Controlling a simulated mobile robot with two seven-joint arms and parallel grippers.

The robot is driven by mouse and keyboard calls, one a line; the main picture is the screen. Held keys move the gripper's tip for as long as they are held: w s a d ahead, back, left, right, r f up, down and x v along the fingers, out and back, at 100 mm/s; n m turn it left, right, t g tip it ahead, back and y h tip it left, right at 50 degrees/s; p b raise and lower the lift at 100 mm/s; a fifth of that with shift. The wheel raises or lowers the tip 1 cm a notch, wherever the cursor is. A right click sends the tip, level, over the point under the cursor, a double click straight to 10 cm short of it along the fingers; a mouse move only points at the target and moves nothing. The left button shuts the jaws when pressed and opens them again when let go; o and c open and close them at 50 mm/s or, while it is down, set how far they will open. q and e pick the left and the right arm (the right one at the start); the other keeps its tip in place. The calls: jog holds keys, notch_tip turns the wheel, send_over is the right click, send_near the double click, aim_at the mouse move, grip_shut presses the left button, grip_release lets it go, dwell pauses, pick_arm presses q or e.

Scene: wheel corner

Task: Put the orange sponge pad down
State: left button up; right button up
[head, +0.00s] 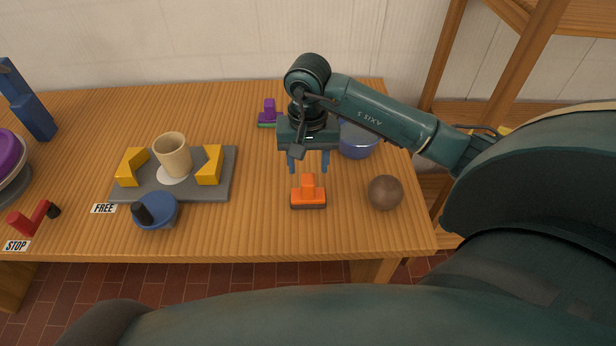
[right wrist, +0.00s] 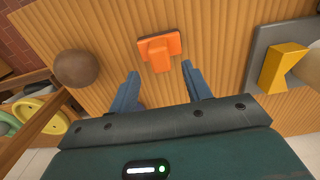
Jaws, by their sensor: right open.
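The orange sponge pad (head: 308,193) stands on the wooden table near its front edge, with its upright grip on top and a dark layer underneath. It also shows in the right wrist view (right wrist: 159,48), ahead of the fingertips. My right gripper (head: 308,168) is open and empty, just behind and above the pad in the head view. The fingers appear clear of the pad. My left gripper is not in view.
A brown ball (head: 385,193) lies right of the pad. A blue bowl (head: 358,140) and a purple-and-green pad (head: 268,114) stand behind. Left is a grey plate (head: 205,190) with yellow blocks and a beige cup (head: 173,155). Table between plate and pad is clear.

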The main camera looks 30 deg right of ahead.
notch_tip(320, 180, up, 4)
jog(key=shift+r, duration=0.1)
jog(key=shift+a+r, duration=0.15)
jog(key=s+a+f+m+g+y, duration=0.1)
jog(key=s+a+y, duration=0.2)
jog(key=a, duration=0.3)
jog(key=s+a+f+m+g+y, duration=0.1)
jog(key=s+a+f+y, duration=0.1)
jog(key=a+y, duration=0.35)
jog(key=s+a+r+m+t+y, duration=0.35)
jog(key=a+r+m+y, duration=0.65)
jog(key=a+m, duration=0.4)
jog(key=w+d+f+m+t+h, duration=0.25)
jog(key=m+t, duration=0.25)
jog(key=m, duration=0.5)
jog(key=w+d+f+m+t+h, duration=0.1)
jog(key=d+m+t+h, duration=0.2)
jog(key=m+t, duration=0.55)
jog(key=w+d+f+m+t+h, duration=0.1)
jog(key=d+f+m+t+h, duration=0.15)
jog(key=m, duration=1.05)
jog(key=s+d+f+m+g+h, duration=0.2)
jog(key=s+f+m+g+h, duration=0.1)
jog(key=f+m, duration=0.4)
jog(key=s+d+f+m+g+h, duration=0.2)
jog(key=s+f+m, duration=0.3)
jog(key=f+m, duration=0.3)
jog(key=shift+s+g+h, duration=0.15)
jog(key=shift+g+h, duration=0.4)
